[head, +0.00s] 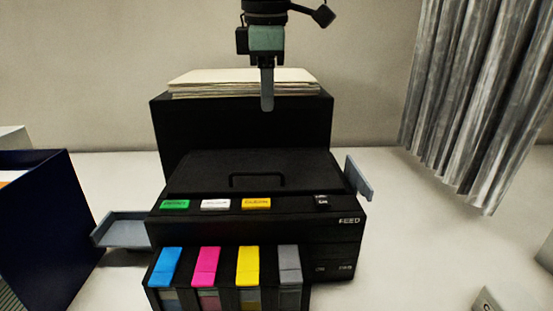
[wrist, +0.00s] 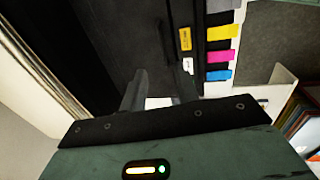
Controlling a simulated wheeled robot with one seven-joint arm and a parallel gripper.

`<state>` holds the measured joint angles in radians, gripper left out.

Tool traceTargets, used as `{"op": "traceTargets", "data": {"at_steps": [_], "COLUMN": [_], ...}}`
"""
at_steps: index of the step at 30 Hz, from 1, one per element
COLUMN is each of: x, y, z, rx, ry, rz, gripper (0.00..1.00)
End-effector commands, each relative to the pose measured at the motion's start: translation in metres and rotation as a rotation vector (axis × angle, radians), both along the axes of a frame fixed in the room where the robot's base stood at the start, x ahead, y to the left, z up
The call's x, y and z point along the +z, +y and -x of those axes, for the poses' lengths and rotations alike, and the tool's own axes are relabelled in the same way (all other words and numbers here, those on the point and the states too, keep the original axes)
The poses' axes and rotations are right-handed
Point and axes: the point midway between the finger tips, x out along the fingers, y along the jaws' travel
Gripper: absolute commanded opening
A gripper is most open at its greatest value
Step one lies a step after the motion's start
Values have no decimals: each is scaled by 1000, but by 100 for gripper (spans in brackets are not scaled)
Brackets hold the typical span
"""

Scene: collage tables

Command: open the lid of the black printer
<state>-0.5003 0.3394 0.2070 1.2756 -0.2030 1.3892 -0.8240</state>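The black printer (head: 340,232) stands on the white table in the head view. Its lid (head: 215,172) lies flat and closed, with a raised black handle (head: 258,177) near its front edge. Green, white and yellow labels sit along the panel in front of the lid. My gripper (head: 267,105) hangs pointing down above and behind the lid, in front of the paper stack, touching nothing that I can see. In the wrist view my gripper (wrist: 160,78) shows two fingers apart with nothing between them, and the dark printer top (wrist: 145,30) lies beyond.
A tall black box (head: 240,128) with a paper stack (head: 215,84) on top stands behind the lid. Blue, magenta, yellow and grey cartridges (head: 206,266) stick out in front. A dark blue bin (head: 45,230) is at left, a grey tray (head: 122,230) beside the printer, a grey curtain (head: 465,100) at right.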

Motion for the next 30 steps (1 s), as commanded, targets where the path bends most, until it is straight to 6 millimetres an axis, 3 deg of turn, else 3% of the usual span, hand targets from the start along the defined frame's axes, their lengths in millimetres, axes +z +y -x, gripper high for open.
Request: {"op": "traceTargets", "data": {"at_steps": [19, 24, 30], "x": [-126, -146, -155], "y": [-2, -2, -2], "z": [-24, -28, -30], "rx": [-2, -3, -3], "ry": [4, 2, 0], "rz": [1, 0, -2], "gripper": [31, 31, 31]}}
